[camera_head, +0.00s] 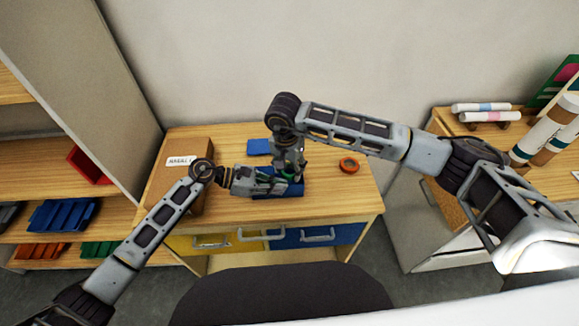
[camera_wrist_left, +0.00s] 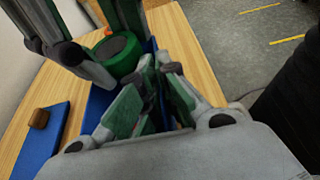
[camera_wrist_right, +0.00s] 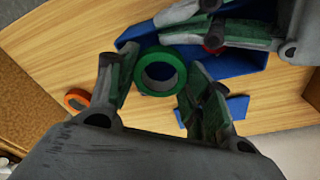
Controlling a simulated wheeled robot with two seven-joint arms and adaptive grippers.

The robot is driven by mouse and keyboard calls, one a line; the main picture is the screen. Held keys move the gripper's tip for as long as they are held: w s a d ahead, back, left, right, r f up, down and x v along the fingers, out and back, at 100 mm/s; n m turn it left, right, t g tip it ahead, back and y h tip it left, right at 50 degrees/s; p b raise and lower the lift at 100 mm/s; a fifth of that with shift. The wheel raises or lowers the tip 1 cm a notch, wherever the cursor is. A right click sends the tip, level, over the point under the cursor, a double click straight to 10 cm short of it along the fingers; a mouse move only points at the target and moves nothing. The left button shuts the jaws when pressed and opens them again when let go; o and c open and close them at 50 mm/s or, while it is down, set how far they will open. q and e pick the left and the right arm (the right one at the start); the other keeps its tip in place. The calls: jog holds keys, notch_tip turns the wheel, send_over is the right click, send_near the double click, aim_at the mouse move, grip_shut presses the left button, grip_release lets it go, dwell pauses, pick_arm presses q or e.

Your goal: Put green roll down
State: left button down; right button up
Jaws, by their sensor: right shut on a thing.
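The green roll (camera_wrist_right: 180,66) is a ring of tape between the fingers of my right gripper (camera_wrist_right: 152,72). It also shows in the left wrist view (camera_wrist_left: 118,50), and is mostly hidden in the head view. My right gripper, shut on it, points down from above over a blue holder or tray (camera_head: 292,188). Whether the roll touches the blue thing below is unclear. My left gripper (camera_wrist_left: 158,68) lies low beside the same blue thing. Its fingertips are close together, with blue visible behind them; whether they grip its edge is not clear.
An orange roll (camera_head: 349,165) lies on the desk to the right. A flat blue piece (camera_head: 258,146) with a brown knob in the left wrist view lies behind. A labelled brown box (camera_head: 165,185) stands at the left.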

aim_at(287, 173)
jog(key=shift+f, duration=0.6)
dwell(0.3)
jog(key=o, duration=0.9)
jog(key=shift+c, duration=0.2)
jog(key=shift+r, duration=0.1)
notch_tip(287, 173, up, 13)
jog(key=s, duration=0.1)
jog(key=shift+a, duration=0.4)
pick_arm(q)
jog(key=c, duration=2.2)
grip_release()
pick_arm(e)
jog(key=shift+s, duration=0.1)
pick_arm(q)
jog(key=o, duration=0.6)
jog(key=shift+o, duration=0.2)
jog(key=shift+a, duration=0.15)
jog(key=v, duration=1.1)
jog(key=shift+a, duration=0.4)
